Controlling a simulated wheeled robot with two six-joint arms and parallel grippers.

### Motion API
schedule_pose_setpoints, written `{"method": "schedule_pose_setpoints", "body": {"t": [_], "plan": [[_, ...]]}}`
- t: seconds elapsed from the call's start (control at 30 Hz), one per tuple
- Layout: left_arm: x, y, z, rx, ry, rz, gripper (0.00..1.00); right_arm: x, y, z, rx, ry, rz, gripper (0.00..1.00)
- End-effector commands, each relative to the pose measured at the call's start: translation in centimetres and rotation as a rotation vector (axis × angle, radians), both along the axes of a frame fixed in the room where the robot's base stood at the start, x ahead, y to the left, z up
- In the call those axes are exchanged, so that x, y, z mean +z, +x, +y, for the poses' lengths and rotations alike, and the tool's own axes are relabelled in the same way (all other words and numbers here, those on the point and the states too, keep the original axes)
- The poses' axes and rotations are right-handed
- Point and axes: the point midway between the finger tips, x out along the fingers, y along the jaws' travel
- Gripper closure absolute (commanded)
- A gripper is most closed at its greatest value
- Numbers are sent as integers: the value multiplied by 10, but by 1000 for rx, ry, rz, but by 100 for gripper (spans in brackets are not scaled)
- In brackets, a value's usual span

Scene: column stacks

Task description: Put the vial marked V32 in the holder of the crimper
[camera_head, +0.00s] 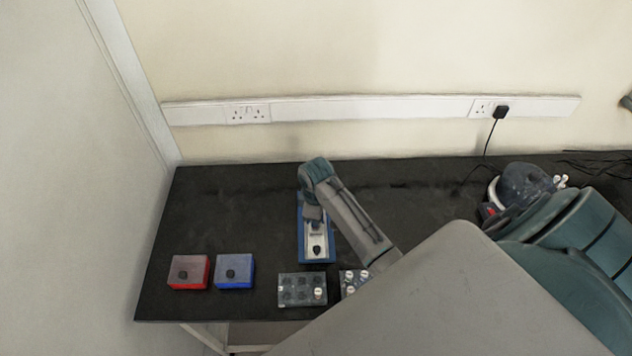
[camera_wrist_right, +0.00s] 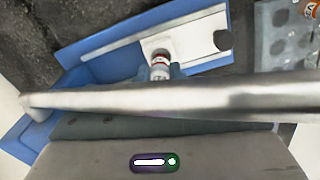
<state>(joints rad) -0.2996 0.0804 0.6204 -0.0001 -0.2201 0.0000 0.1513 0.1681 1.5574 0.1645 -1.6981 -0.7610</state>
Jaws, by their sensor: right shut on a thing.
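The crimper (camera_head: 318,262) is a blue base with a white plate, partly hidden under my right arm in the head view. Its blue base (camera_wrist_right: 100,40) and white plate (camera_wrist_right: 195,38) also show in the right wrist view. A vial with a white top and red band (camera_wrist_right: 160,63) stands at a pale block on the plate. My right gripper (camera_wrist_right: 160,73) is shut on this vial, with blue tips on both sides of it. I cannot read the mark or tell whether the vial is seated. The right gripper is over the crimper's far part in the head view (camera_head: 312,213). My left gripper is out of view.
A rack (camera_head: 290,298) holding one visible vial and a second rack (camera_head: 344,276) with several vials stand in front of the crimper. A red box (camera_head: 188,284) and a blue box (camera_head: 234,284) stand at left. A silver bar (camera_wrist_right: 150,98) crosses the wrist view. The back-left table is clear.

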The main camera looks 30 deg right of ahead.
Motion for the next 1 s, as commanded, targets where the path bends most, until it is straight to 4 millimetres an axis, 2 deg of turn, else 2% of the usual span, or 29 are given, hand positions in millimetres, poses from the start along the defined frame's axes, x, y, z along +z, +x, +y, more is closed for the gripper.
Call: {"method": "schedule_pose_setpoints", "body": {"t": [0.03,0.27,0.3,0.4,0.6,0.7,1.0], "plan": [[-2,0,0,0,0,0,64,-9,-8,3,0,7,23,100],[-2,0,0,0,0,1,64,-11,-9,3,0,10,26,100],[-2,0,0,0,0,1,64,-11,-9,3,0,10,26,76],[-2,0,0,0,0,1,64,-11,-9,4,1,11,27,56],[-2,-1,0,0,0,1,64,-11,-9,4,1,11,27,56],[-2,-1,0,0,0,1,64,-11,-9,4,1,13,27,42],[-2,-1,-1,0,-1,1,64,-11,-9,5,1,13,28,42]]}}
